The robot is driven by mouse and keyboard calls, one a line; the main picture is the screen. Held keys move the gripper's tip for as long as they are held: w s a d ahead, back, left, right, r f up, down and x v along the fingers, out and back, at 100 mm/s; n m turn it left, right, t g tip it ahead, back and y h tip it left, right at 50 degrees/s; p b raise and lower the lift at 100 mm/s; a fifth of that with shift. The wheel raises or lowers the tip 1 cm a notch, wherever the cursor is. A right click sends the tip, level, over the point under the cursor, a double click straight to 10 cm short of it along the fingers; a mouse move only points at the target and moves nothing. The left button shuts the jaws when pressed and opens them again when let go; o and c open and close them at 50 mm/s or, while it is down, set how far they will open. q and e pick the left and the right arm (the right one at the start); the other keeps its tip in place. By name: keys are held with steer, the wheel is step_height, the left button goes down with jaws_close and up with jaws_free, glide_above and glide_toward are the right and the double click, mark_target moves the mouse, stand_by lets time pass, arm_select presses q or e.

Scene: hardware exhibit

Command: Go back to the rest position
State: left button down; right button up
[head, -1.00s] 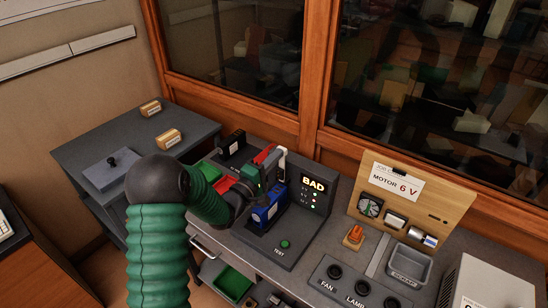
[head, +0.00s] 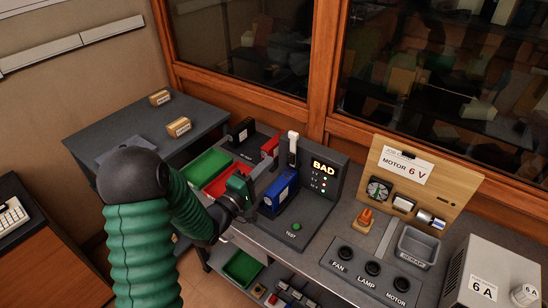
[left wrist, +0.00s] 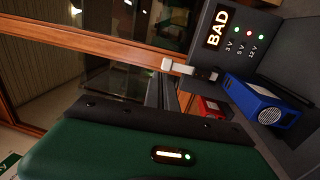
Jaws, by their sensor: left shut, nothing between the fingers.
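My left arm comes in from the lower left of the head view. Its green gripper (head: 244,190) is shut and empty, above the bench at the left side of the test stand. The blue block (head: 283,190) stands in the test stand (head: 318,205), apart from the gripper; it also shows in the left wrist view (left wrist: 262,98). The lit sign (head: 323,167) reads BAD. A white-topped lever (head: 293,140) rises behind the block. My gripper's green housing fills the lower part of the left wrist view, and its fingertips are hard to make out. My right gripper is out of view.
A green tray (head: 207,165) and a red tray (head: 222,182) lie beside my gripper, with a black block (head: 241,131) behind. A wooden panel (head: 445,187) and a grey bin (head: 418,246) stand to the right. Windows close off the back.

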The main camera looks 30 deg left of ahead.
arm_select(q)
steer(key=s+d+f+m+g+y, duration=0.2)
steer(key=s+d+f+m+g, duration=0.15)
steer(key=f+m+g, duration=0.45)
steer(key=s+d+f+m+g, duration=0.3)
steer(key=s+d+m+g, duration=0.1)
steer(key=s, duration=0.5)
steer(key=s+d+f+m+g, duration=0.2)
steer(key=s+d+m+g, duration=0.2)
steer(key=s, duration=0.5)
steer(key=d, duration=0.2)
steer(key=shift+d+f+m+g, duration=0.4)
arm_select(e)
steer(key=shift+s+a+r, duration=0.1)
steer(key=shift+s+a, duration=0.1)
